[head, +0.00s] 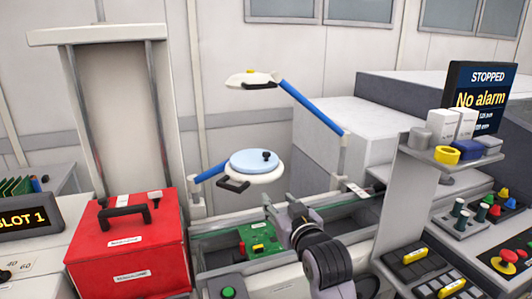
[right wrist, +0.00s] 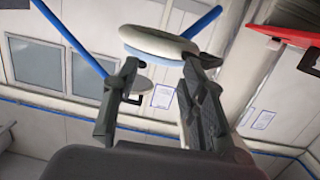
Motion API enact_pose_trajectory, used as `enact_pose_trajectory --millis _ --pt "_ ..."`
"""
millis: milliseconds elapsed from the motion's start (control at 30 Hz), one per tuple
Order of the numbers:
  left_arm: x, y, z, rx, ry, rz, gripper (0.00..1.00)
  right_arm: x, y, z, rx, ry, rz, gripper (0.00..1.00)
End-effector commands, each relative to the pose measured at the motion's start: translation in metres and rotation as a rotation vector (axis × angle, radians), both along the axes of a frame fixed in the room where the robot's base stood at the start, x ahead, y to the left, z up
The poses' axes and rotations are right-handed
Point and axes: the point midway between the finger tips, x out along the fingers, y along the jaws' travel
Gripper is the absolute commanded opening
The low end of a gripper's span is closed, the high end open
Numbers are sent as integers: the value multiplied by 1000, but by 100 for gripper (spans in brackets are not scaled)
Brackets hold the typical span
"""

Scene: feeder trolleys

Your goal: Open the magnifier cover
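The magnifier (head: 264,177) is a round white head on a blue arm, left of centre in the head view. Its light blue cover (head: 246,161) lies flat over the top, with a small black knob (head: 266,155) near its right side. A dark handle (head: 233,185) sticks out at the front. In the right wrist view the magnifier's white rim (right wrist: 158,40) shows just beyond the fingers. My right gripper (head: 284,207) is open and empty, below and right of the magnifier, apparently apart from it; its fingers show in the wrist view (right wrist: 160,82). My left gripper is not seen.
A white lamp head (head: 247,80) on another blue arm (head: 310,105) hangs above. A red case (head: 130,250) stands at left. A green circuit board (head: 258,238) lies in the grey conveyor below. A shelf post (head: 408,200) stands at right. Space around the cover's top looks free.

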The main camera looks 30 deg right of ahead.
Motion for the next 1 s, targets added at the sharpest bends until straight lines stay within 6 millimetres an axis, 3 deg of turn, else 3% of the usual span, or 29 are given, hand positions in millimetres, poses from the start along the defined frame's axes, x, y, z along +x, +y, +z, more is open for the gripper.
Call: enact_pose_trajectory --millis 33,100,200,367,1000 --pt "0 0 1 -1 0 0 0 1 -8 23 1 -59 -18 39" --pt "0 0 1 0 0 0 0 0 -15 41 -1 -106 -34 39" --pt "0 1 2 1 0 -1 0 3 -20 51 -1 -132 -43 39" --pt "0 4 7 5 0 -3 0 21 -26 52 -1 -131 -43 39" --pt "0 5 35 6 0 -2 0 139 -64 52 -1 -129 -43 39"
